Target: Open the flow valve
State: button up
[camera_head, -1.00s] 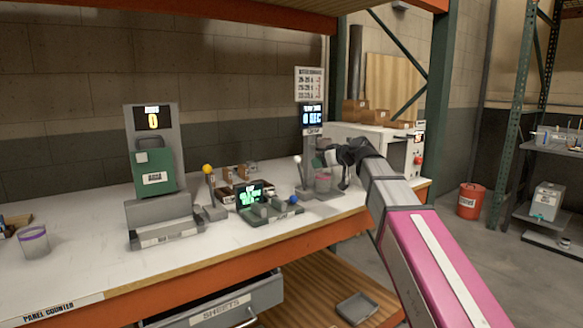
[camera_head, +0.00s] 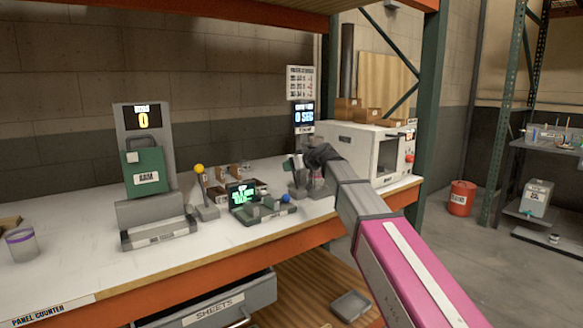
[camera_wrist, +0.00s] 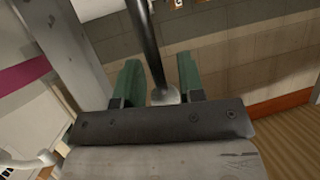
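The grey station (camera_head: 304,145) with the "0 SEC" display stands at the back right of the counter. My gripper (camera_head: 297,162) is at its front, where it hides most of a lever. In the wrist view, my gripper (camera_wrist: 160,82) has its two green fingers apart. A dark rod (camera_wrist: 150,45) with a pale grey end runs between them, with a gap on each side. That rod is probably the station's lever, but its label is not readable. A purple-tinted cup (camera_head: 317,174) stands at the station, partly hidden by my gripper.
A small green-screen unit (camera_head: 262,208) and a yellow-knobbed lever (camera_head: 200,170) stand to the left. Further left is a scale with a green can (camera_head: 146,174). A white oven-like box (camera_head: 365,150) is close on the right. A purple-rimmed cup (camera_head: 22,245) sits far left.

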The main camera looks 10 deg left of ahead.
grip_shut()
jog(key=shift+w+r, duration=0.1)
